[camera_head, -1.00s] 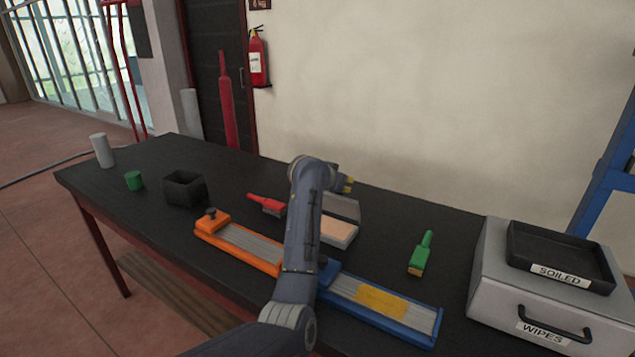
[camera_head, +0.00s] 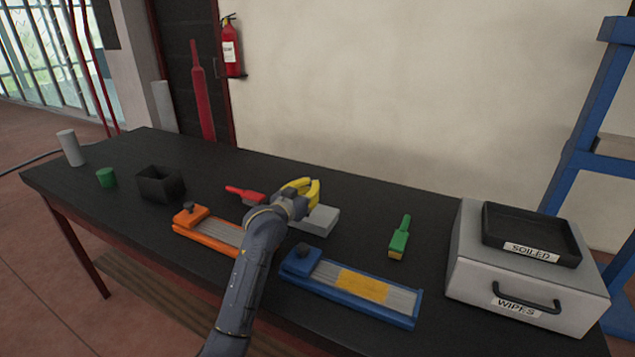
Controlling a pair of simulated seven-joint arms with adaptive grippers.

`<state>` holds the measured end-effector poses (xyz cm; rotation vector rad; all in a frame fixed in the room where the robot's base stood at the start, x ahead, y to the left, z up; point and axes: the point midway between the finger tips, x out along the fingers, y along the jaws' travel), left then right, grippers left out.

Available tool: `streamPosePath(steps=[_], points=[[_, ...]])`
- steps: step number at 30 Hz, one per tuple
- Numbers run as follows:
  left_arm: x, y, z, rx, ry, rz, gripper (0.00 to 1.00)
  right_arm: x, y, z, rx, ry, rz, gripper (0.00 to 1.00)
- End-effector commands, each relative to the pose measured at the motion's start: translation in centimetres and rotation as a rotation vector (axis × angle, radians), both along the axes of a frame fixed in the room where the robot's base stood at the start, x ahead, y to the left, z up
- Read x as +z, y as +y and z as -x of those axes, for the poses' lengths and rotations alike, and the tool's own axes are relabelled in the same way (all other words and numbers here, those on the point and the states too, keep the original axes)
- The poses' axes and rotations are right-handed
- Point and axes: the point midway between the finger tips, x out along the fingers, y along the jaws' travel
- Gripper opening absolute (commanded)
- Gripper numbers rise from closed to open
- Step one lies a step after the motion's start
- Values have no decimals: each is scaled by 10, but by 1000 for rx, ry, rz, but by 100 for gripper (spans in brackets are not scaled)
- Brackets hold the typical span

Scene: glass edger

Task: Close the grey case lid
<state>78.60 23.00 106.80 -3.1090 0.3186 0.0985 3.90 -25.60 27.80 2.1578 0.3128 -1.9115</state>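The grey case (camera_head: 321,221) lies on the black table, right of my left gripper. Its lid looks shut: I see a plain grey top and no inside. My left gripper (camera_head: 314,186) has yellow fingers and is over the left back part of the case, hiding that part. I cannot tell whether the fingers touch the lid or whether they are open. My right gripper is out of view.
On the black table (camera_head: 225,175) are a red brush (camera_head: 245,195), an orange-ended tray (camera_head: 215,233), a blue tray (camera_head: 350,287) and a green brush (camera_head: 399,239). A grey wipes box (camera_head: 470,275) carrying a black soiled tray (camera_head: 575,257) stands right. A black bin (camera_head: 160,188) stands left.

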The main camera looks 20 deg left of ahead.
Motion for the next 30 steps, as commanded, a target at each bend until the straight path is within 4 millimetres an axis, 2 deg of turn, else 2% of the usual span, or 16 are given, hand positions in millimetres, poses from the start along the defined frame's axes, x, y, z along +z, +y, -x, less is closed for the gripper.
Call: streamPosePath(steps=[3,12,30], points=[[-7,5,10,4,1,-3,0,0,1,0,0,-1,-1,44],[-19,8,24,5,1,-1,0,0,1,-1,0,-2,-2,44],[-25,9,30,5,1,0,0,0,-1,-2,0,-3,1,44]])
